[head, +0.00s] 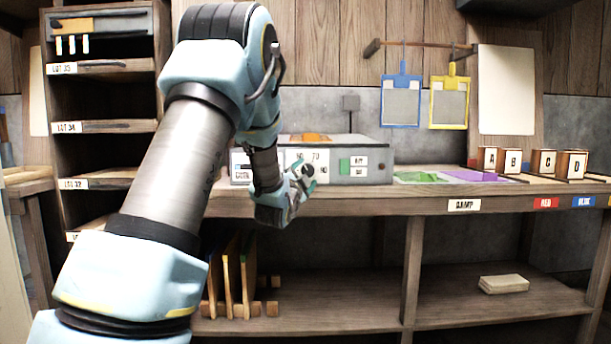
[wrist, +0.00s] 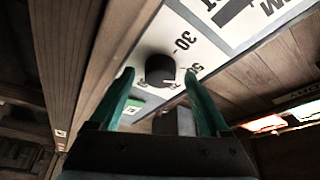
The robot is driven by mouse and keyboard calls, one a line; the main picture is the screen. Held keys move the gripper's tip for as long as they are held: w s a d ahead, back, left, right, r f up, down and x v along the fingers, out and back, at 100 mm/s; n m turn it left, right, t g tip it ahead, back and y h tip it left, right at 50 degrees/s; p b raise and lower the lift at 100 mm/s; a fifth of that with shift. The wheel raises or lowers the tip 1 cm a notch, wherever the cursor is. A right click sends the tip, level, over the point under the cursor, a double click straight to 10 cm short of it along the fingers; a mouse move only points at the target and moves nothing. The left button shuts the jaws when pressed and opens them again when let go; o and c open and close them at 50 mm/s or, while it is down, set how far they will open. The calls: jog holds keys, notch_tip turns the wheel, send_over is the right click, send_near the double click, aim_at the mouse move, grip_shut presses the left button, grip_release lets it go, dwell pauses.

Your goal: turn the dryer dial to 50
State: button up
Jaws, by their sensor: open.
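The dryer (head: 345,172) is a grey box on the bench with a white front panel and a green patch. Its round black dial (wrist: 156,70) shows in the wrist view on the white panel, with a printed 30 and a partly covered 50 beside it. A small pale mark shows on the dial's lower right edge; I cannot read its setting surely. My gripper (wrist: 160,74) is open, its green fingers on either side of the dial in that view. I cannot tell whether they touch it. In the head view my gripper (head: 303,180) covers part of the panel.
An orange item (head: 310,137) lies on the dryer. A blue frame (head: 401,100) and a yellow frame (head: 449,100) hang from a rail at right. Green and purple sheets (head: 475,175) and lettered blocks (head: 543,162) are on the bench. A shelf rack (head: 105,127) stands at left.

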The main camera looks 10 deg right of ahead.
jog(key=v, duration=1)
jog(key=shift+s+a+f, duration=0.15)
jog(key=shift+s+a, duration=0.05)
jog(key=shift+s, duration=0.1)
